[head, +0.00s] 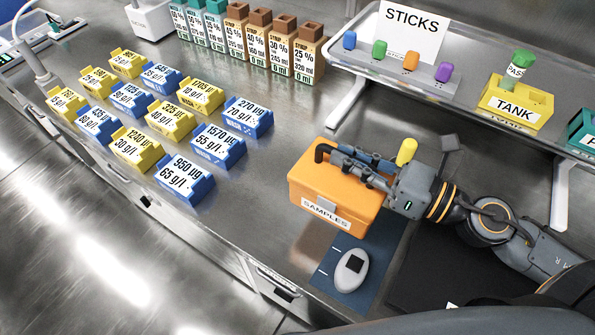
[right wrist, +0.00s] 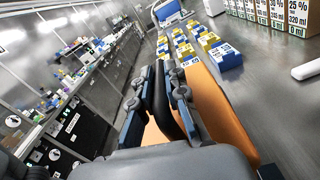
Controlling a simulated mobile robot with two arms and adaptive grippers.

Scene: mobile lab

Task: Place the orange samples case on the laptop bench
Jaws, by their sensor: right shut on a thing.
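The orange samples case (head: 314,188) has a dark handle and a white label reading SAMPLES. It is above the steel bench (head: 265,215), beside a blue mat; I cannot tell whether its base touches the surface. My right gripper (head: 352,168) comes in from the right and is shut on the handle at the case's top. In the right wrist view the handle (right wrist: 162,105) is between the two fingers, and the case's orange side (right wrist: 218,105) shows below and right. My left gripper is not in view. I see no laptop that I can make out.
A blue mat (head: 375,262) with a grey handheld device (head: 352,268) lies in front of the case. Yellow and blue labelled boxes (head: 185,178) stand in rows to the left. Syrup bottles (head: 283,45) stand behind. A raised shelf holds a yellow TANK block (head: 515,103).

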